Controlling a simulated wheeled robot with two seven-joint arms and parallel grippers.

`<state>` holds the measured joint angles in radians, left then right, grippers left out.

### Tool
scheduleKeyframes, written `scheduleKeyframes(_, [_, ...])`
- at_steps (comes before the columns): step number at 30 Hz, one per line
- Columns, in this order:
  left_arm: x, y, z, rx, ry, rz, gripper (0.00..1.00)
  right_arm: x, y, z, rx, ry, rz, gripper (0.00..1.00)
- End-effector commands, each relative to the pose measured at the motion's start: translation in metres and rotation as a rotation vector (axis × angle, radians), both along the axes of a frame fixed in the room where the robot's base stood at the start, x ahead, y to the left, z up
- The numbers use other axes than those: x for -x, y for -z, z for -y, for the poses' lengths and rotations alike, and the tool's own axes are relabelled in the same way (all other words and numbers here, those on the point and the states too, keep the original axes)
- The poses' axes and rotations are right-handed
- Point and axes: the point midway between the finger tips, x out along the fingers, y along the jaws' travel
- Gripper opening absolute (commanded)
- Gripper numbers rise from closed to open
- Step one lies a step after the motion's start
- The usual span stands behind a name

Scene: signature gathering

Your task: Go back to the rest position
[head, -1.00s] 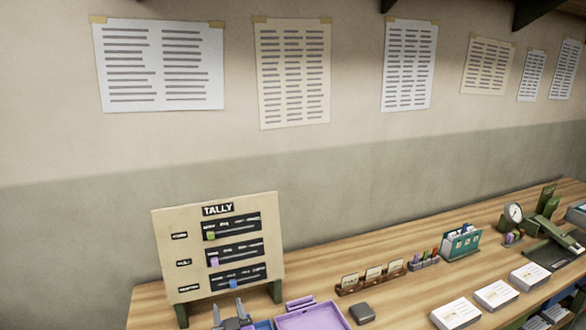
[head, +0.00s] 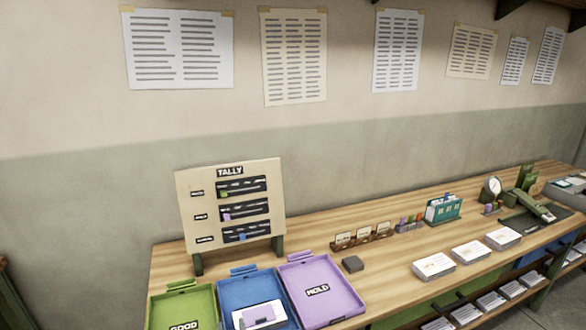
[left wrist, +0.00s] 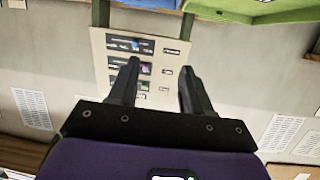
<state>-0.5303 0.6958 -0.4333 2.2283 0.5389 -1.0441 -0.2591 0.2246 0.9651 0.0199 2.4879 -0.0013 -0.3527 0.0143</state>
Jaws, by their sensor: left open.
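My left gripper (left wrist: 158,74) shows in the left wrist view with its two dark fingers apart and nothing between them. Beyond its fingers is the tally board (left wrist: 112,45), upside down in that view; the gap shows no contact that I can make out. In the head view the tally board (head: 183,215) stands upright at the left end of the bench, with three dark slots and a coloured slider in each. I cannot make out my left gripper in the head view. My right gripper shows in neither view.
Green (head: 208,300), blue (head: 226,285) and purple (head: 318,274) trays lie at the bench's front left. The blue tray holds a white and purple item (head: 260,314). A dark block (head: 352,264), card stacks (head: 433,266) and a clock (head: 492,187) stand rightward. Papers hang on the wall.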

Motion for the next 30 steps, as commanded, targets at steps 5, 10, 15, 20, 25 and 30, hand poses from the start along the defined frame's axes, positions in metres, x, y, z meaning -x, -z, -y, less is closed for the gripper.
scheduleKeyframes(5, [0.027,0.084,-0.002,0.071,0.047,-0.211,0.49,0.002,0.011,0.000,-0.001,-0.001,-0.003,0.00])
scheduleKeyframes(10, [0.090,0.190,0.005,0.207,0.104,-0.518,0.49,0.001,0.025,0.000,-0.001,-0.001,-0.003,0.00])
scheduleKeyframes(15, [0.180,0.274,0.027,0.397,0.162,-0.849,0.49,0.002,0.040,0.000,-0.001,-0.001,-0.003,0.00])
scheduleKeyframes(20, [0.253,0.308,0.052,0.558,0.210,-1.085,0.49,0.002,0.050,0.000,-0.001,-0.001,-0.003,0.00])
scheduleKeyframes(25, [0.290,0.315,0.066,0.642,0.242,-1.199,0.49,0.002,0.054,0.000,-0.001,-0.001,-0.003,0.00])
scheduleKeyframes(30, [0.294,0.315,0.068,0.651,0.247,-1.212,0.49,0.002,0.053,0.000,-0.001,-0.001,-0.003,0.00])
